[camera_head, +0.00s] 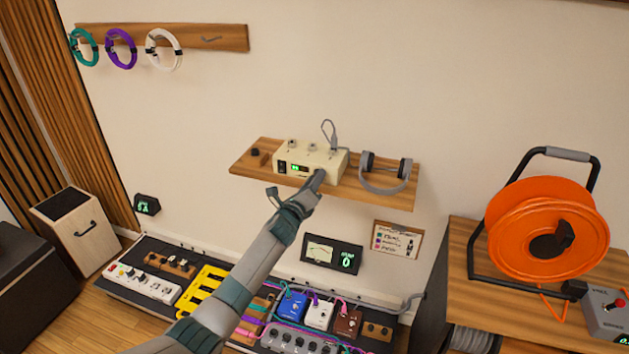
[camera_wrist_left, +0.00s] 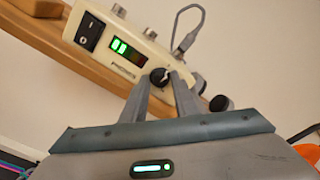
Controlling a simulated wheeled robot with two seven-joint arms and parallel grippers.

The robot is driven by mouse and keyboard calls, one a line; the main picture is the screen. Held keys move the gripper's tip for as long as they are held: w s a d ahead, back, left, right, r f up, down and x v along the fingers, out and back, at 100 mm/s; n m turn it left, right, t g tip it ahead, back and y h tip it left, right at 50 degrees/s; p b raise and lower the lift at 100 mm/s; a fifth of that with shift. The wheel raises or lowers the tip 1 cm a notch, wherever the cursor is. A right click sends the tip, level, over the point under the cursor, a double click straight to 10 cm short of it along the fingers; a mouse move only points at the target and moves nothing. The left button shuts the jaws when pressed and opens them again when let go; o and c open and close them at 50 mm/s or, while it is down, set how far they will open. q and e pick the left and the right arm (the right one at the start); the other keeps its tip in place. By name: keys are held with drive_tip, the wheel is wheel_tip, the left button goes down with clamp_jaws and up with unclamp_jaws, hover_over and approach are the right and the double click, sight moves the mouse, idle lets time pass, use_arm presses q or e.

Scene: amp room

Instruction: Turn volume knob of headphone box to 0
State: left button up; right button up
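The cream headphone box (camera_head: 322,160) sits on a wooden wall shelf (camera_head: 400,199). It also shows in the left wrist view (camera_wrist_left: 148,42), with a black power switch (camera_wrist_left: 90,31) and a green-lit display (camera_wrist_left: 126,50) whose reading I cannot make out surely. Its black volume knob (camera_wrist_left: 160,77) with a pale mark is on the front face, right of the display. My left gripper (camera_head: 319,176) is at the box's front; in the wrist view its fingertips (camera_wrist_left: 161,82) flank the knob closely on both sides and appear closed on it. My right gripper is out of view.
Grey headphones (camera_head: 386,172) lie on the shelf right of the box, with a cable plugged into its top. Below is a pedalboard (camera_head: 113,290) with several pedals. An orange cable reel (camera_head: 525,215) stands on a wooden cabinet at right. Coiled cables hang upper left.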

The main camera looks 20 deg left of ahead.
use_arm(q)
clamp_jaws()
drive_tip(key=shift+n, duration=0.4)
drive_tip(key=n+b, duration=0.2)
drive_tip(key=n, duration=1.2)
drive_tip(key=n+y+b, duration=0.1)
drive_tip(key=n+b, duration=0.1)
drive_tip(key=n, duration=1.3)
drive_tip(key=shift+d+f+y+b, duration=0.2)
drive_tip(key=shift+y+b, duration=0.1)
drive_tip(key=shift+b, duration=0.1)
